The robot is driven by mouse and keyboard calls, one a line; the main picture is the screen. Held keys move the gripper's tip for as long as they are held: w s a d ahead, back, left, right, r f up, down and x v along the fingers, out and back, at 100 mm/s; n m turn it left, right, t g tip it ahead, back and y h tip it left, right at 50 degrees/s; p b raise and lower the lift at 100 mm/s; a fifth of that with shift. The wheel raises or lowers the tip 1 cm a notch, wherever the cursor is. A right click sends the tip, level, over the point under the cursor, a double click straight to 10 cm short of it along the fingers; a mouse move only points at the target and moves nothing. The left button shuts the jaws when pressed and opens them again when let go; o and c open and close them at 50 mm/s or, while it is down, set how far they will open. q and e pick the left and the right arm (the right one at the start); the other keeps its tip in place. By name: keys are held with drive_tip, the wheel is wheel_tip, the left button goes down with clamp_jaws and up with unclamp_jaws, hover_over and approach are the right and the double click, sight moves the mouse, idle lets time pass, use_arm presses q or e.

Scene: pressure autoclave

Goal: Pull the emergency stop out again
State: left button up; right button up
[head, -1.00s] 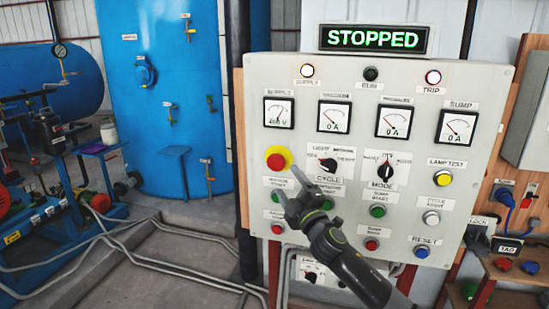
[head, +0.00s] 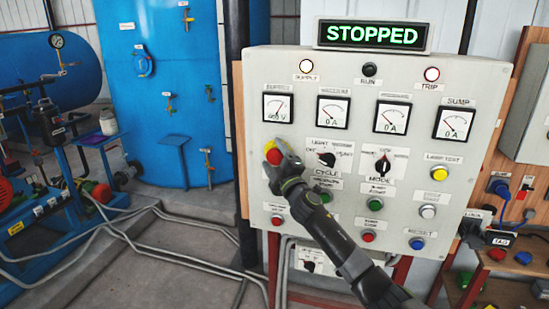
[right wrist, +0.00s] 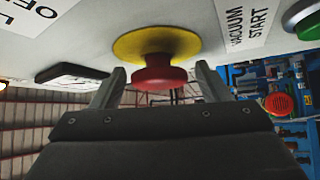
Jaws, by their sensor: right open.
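The emergency stop is a red mushroom button (head: 274,157) on a yellow disc, at the left of the grey control panel (head: 340,245). In the right wrist view the red head (right wrist: 160,80) stands out from the yellow disc (right wrist: 155,43) on a short red stem. My right gripper (head: 272,164) is at the button, partly covering it in the head view. In the right wrist view my right gripper (right wrist: 158,88) is open, one finger on each side of the red head, with gaps visible on both sides. My left gripper is not in view.
The display (head: 373,36) reads STOPPED in green. The CYCLE selector (head: 326,159) and MODE selector (head: 383,164) are right of the button, with several push buttons below. A blue tank (head: 165,90) stands behind, left of the panel.

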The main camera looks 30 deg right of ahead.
drive_tip(key=shift+c, duration=0.4)
drive_tip(key=c, duration=1.3)
drive_tip(key=shift+s+a+f, duration=0.2)
drive_tip(key=shift+s+a, duration=0.2)
drive_tip(key=shift+a, duration=0.05)
drive_tip(key=o, duration=1)
drive_tip(key=shift+o, duration=1.9)
drive_tip(key=shift+a+r, duration=0.1)
drive_tip(key=shift+r, duration=0.1)
